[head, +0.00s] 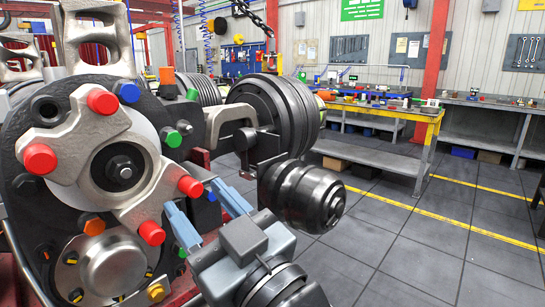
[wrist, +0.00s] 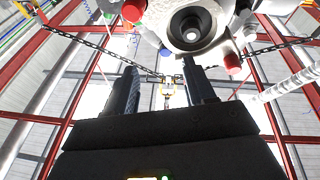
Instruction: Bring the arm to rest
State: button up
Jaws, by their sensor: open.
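My gripper (head: 206,216) is open, with its two blue fingers apart, at the lower middle of the head view. Nothing shows between the fingers there. It stands in front of the right side of the large axle assembly (head: 72,180), close to a red cap (head: 191,187); I cannot tell whether they touch. In the wrist view my gripper (wrist: 160,85) shows two dark fingers spread apart and pointing up the picture. A hook on a chain (wrist: 167,90) shows between them, far behind. Part of the axle assembly with a round hub (wrist: 191,25) fills the top of that view.
More red caps (head: 103,101), blue, green and orange caps stick out of the assembly. Black ribbed cylinders (head: 275,115) stand behind my arm. A workbench (head: 385,110) with a yellow edge stands at the back right. The tiled floor (head: 420,240) at the right is clear.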

jog(key=s+d+f+m+t+h, duration=0.1)
jog(key=s+d+f+m+h, duration=0.35)
jog(key=d+f, duration=0.5)
jog(key=s+d+f+m+t+h, duration=0.1)
jog(key=s+d+f+m+h, duration=0.4)
jog(key=d+f, duration=0.4)
jog(key=s+d+f+g+h, duration=0.1)
jog(key=s+d, duration=0.3)
jog(key=s, duration=0.4)
jog(key=s+d+f+m+h, duration=0.1)
jog(key=s+d+h, duration=0.1)
jog(key=s, duration=0.6)
jog(key=s+d+f+g+h, duration=0.1)
jog(key=s+d+f+h, duration=0.1)
jog(key=s+d, duration=0.3)
jog(key=s, duration=0.3)
jog(key=shift+s+d+g, duration=0.25)
jog(key=shift+d+g, duration=0.05)
jog(key=shift+d, duration=0.05)
jog(key=shift+f, duration=0.15)
